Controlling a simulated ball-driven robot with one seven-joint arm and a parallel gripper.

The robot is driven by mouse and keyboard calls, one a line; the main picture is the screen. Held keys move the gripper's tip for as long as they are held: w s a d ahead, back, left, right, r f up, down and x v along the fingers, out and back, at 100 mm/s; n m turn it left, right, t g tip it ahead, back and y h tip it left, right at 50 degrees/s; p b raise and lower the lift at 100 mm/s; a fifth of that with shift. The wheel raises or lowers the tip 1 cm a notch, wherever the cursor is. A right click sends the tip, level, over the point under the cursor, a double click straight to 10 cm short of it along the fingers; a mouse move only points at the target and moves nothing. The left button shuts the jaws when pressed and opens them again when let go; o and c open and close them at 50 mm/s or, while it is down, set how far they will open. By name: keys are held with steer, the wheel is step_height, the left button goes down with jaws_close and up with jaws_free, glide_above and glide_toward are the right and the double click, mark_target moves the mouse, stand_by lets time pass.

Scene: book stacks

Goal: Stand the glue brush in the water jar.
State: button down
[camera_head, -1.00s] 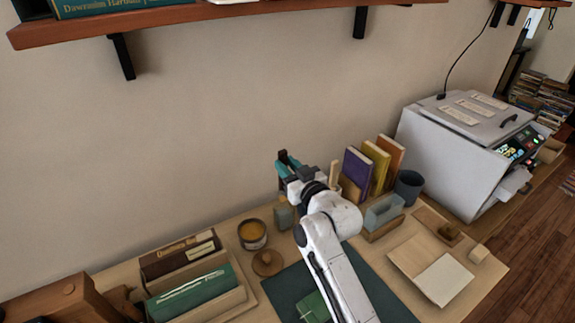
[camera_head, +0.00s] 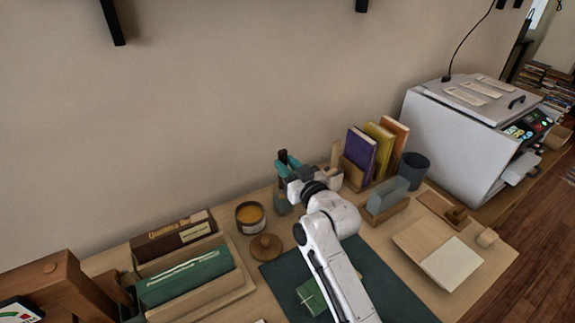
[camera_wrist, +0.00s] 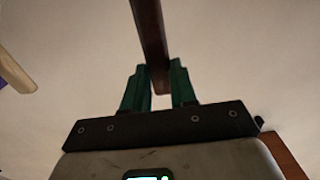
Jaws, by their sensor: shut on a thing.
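My gripper (camera_head: 287,166) is raised near the wall above the back of the table, its teal fingers shut on a dark reddish-brown handle, seemingly the glue brush. In the wrist view the brush (camera_wrist: 150,40) runs from the top edge down between the fingertips (camera_wrist: 160,82); its bristles are not visible. A small grey-green container (camera_head: 283,203) stands below my gripper, partly hidden; it may be the water jar, but I cannot tell. A dark blue-grey cup (camera_head: 415,168) stands farther right, beside the upright books.
A round pot of yellow stuff (camera_head: 250,217) and a wooden lid (camera_head: 266,247) stand left of my arm. Upright books (camera_head: 376,150) are to the right. A green mat (camera_head: 375,280) lies under my arm. A book rack (camera_head: 195,280) fills the left; a grey machine (camera_head: 465,130) stands far right.

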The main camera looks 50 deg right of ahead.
steer(key=shift+f, duration=0.4)
steer(key=c, duration=0.8)
jaws_free()
steer(key=b+v, duration=0.1)
steer(key=v, duration=0.9)
steer(key=shift+s+a+r, duration=0.1)
steer(key=shift+s, duration=0.3)
